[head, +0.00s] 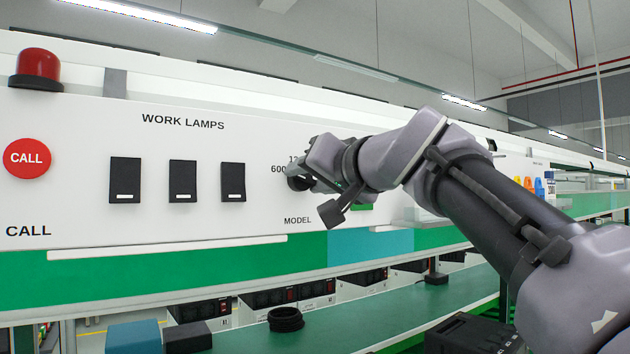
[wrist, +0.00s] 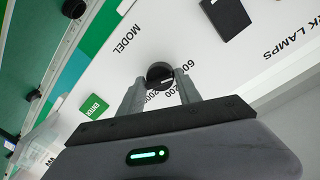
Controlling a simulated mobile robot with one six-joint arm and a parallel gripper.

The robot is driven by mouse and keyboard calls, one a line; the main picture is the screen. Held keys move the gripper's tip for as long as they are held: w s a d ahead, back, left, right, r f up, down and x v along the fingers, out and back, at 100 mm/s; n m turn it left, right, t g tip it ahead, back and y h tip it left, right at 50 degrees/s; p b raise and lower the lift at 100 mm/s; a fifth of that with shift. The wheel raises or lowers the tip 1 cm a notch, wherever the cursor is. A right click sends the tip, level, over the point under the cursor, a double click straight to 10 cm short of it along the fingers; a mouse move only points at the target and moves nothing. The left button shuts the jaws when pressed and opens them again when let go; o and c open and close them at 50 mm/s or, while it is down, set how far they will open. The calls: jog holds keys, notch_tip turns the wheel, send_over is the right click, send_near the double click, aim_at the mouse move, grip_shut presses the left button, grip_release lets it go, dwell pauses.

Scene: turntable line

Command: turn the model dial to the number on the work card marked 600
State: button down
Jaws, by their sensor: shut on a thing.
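The model dial (wrist: 160,73) is a round black knob on the white panel, with a short white mark on its face. Numbers are printed around it; 600 is readable, and others are partly hidden by my fingers. The mark lies toward the numbered side, but I cannot tell exactly which number it meets. My gripper (wrist: 160,80) has one finger on each side of the knob and is shut on it. In the head view the dial (head: 297,184) is partly covered by my gripper (head: 308,180), above the word MODEL. I cannot make out the work card.
Black lamp switches (head: 180,181) and a red CALL button (head: 27,158) are on the panel to the left. A green bench (head: 400,305) with a black ring (head: 286,319) lies below.

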jog(key=shift+r, duration=0.1)
jog(key=c, duration=0.9)
grip_release()
jog(key=shift+s+a, duration=0.1)
jog(key=shift+s, duration=0.1)
